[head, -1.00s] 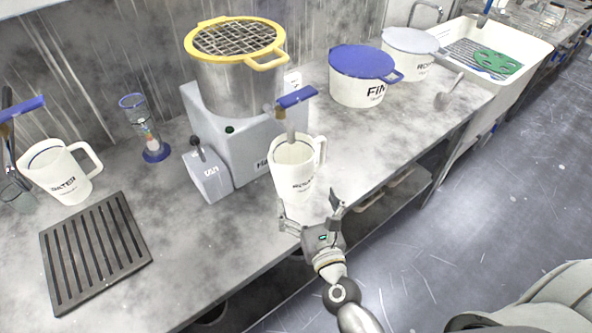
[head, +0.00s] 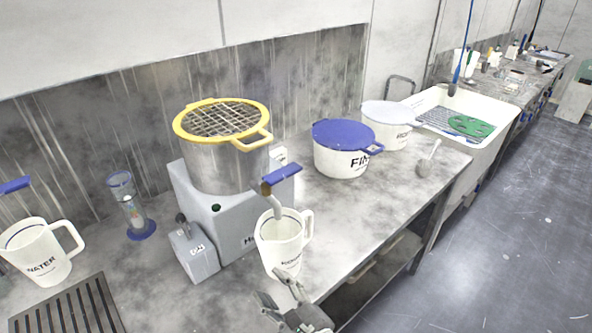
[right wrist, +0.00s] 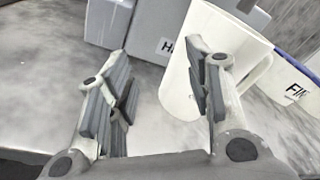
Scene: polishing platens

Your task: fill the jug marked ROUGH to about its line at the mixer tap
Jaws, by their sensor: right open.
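The cream jug (head: 281,246) stands upright on the bench under the mixer tap, its handle to the right. Its dark label is small but seems to read ROUGH; I cannot make out its line or the level inside. The tap's blue lever (head: 283,180) is above, and its grey spout (head: 276,207) points down into the jug's mouth. I cannot tell if anything flows. My right gripper (head: 277,286) is open and empty, low in front of the jug. In the right wrist view the jug (right wrist: 232,60) is behind the right finger. My left gripper is out of view.
The grey mixer (head: 222,215) with a yellow-rimmed guard stands behind the jug. A WATER jug (head: 38,255) and slotted drain grate (head: 70,312) are at left. A blue-lidded FINE bucket (head: 340,160), another bucket (head: 388,132) and a sink (head: 480,145) are at right.

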